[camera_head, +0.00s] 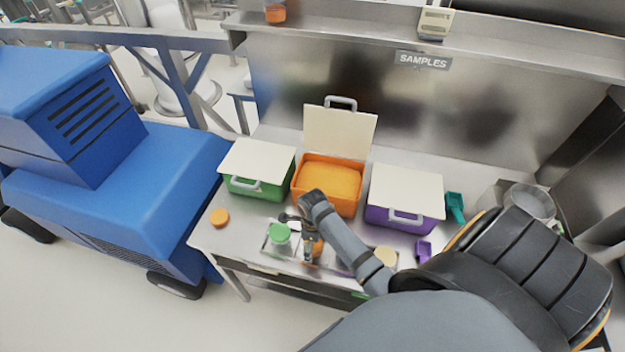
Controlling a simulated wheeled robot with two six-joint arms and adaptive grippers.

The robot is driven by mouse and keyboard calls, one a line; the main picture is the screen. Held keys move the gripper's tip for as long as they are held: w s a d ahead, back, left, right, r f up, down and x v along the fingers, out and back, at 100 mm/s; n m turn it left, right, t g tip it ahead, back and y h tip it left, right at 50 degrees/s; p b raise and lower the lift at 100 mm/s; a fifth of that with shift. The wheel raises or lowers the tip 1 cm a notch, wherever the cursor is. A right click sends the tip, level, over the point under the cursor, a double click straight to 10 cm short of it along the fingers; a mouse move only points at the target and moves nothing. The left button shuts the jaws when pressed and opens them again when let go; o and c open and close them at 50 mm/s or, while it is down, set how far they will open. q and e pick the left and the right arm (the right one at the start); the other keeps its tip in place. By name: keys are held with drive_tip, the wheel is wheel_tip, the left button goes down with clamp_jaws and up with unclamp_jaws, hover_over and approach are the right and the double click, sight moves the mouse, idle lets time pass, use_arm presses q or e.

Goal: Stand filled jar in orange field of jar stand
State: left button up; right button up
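The jar stand (270,251) is a low metal tray near the table's front edge. A jar with orange contents (318,248) is at its orange-side middle, partly hidden by my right gripper (309,243). The gripper points down right at this jar; whether its fingers are closed on it is too small to tell. I cannot tell whether the jar touches the stand. A green-lidded jar (279,233) stands in the left part of the stand. A purple patch (341,267) shows partly behind my arm. My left gripper is not in view.
Behind stand a green bin (243,187), an open orange bin (347,206) with orange contents, and a purple bin (376,214). An orange lid (219,217) lies left. A pale round top (386,256), a purple scoop (423,249) and a green scoop (455,207) are right.

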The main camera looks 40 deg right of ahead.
drive_tip(key=shift+w+d, duration=0.1)
drive_tip(key=shift+w+r, duration=0.1)
drive_tip(key=shift+r, duration=0.1)
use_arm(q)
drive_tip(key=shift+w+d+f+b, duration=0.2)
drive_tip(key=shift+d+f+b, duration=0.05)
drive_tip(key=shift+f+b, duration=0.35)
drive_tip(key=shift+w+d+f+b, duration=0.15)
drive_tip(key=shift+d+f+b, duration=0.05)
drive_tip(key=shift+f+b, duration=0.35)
use_arm(e)
wheel_tip(320, 180, up, 12)
drive_tip(key=shift+s+f, duration=0.15)
drive_tip(key=shift+s, duration=0.05)
drive_tip(key=shift+f, duration=0.1)
